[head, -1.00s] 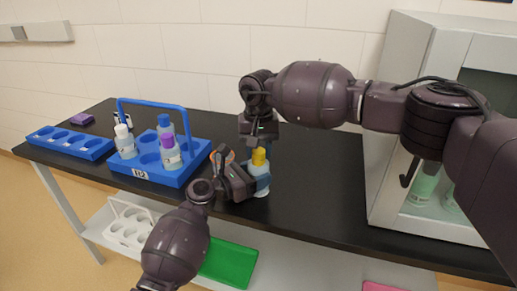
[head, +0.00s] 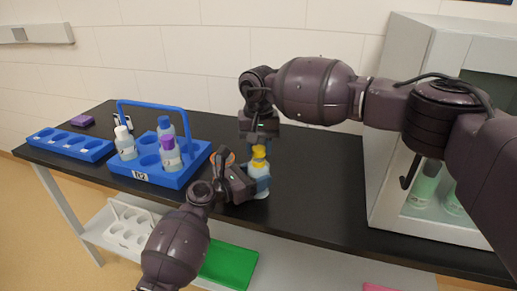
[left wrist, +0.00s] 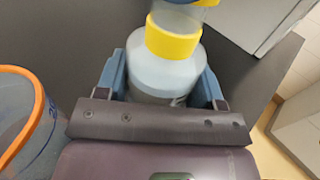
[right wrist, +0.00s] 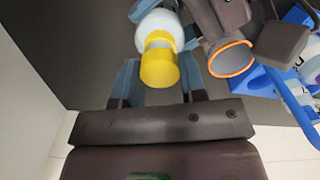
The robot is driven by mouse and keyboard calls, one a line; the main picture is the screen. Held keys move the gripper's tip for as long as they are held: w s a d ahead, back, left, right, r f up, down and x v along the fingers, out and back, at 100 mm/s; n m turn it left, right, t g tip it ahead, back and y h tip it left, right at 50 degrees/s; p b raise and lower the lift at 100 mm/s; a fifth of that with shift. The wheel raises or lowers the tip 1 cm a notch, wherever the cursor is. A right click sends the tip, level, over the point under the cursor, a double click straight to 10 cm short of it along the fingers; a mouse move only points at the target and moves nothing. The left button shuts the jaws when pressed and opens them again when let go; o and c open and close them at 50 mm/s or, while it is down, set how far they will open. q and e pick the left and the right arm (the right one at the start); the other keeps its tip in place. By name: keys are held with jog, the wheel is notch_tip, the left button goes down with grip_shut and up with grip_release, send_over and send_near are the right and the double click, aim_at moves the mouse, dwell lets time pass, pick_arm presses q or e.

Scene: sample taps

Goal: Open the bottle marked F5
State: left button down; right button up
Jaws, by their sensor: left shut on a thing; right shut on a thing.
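A pale bottle with a yellow collar (head: 260,186) stands upright on the black bench; its marking is not readable. My left gripper (head: 254,184) is shut around its body, as the left wrist view shows the bottle (left wrist: 165,75) between the fingers. My right gripper (head: 259,144) comes from above and is shut on the yellow cap (right wrist: 160,70). The cap is raised above the yellow collar, with a pale neck part showing between them. I cannot tell whether the cap is fully clear of the neck.
An orange-rimmed clear container (left wrist: 28,120) stands close beside my left gripper. A blue carrier (head: 185,179) with several bottles is to the left, a blue rack (head: 95,152) beyond it. A grey cabinet (head: 385,160) stands right. Bench behind my grippers is clear.

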aim_at(259, 148)
jog(key=shift+r, duration=0.5)
jog(key=shift+r, duration=2)
pick_arm(q)
jog(key=shift+c, duration=0.8)
grip_release()
